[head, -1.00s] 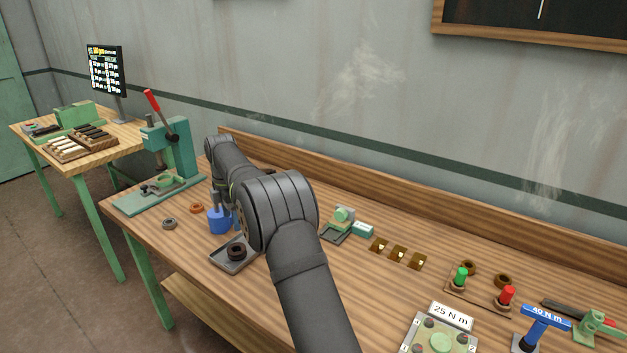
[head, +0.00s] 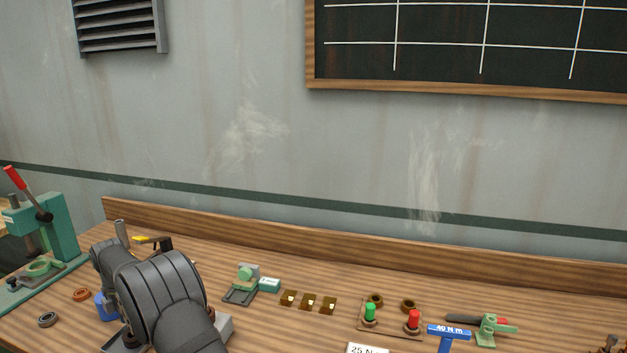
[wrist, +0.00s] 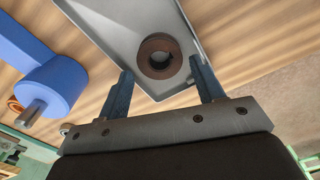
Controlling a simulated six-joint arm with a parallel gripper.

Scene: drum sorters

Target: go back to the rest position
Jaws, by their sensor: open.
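My gripper (wrist: 163,88) is open in the wrist view, with its two blue-grey fingers apart. A dark brown ring (wrist: 147,63) lies in a grey tray (wrist: 115,30), just beyond and between the fingertips as seen there. Nothing shows between the fingers themselves. In the head view my dark grey arm is over the left part of the bench, and my fingers cannot be made out.
A blue tool (wrist: 50,85) is left of the tray. A green press with a red lever (head: 60,225) stands at far left. A green fixture (head: 243,285), brass pieces (head: 308,302), green and red buttons (head: 413,320) and a blue 40 N m wrench (head: 449,331) stand rightward.

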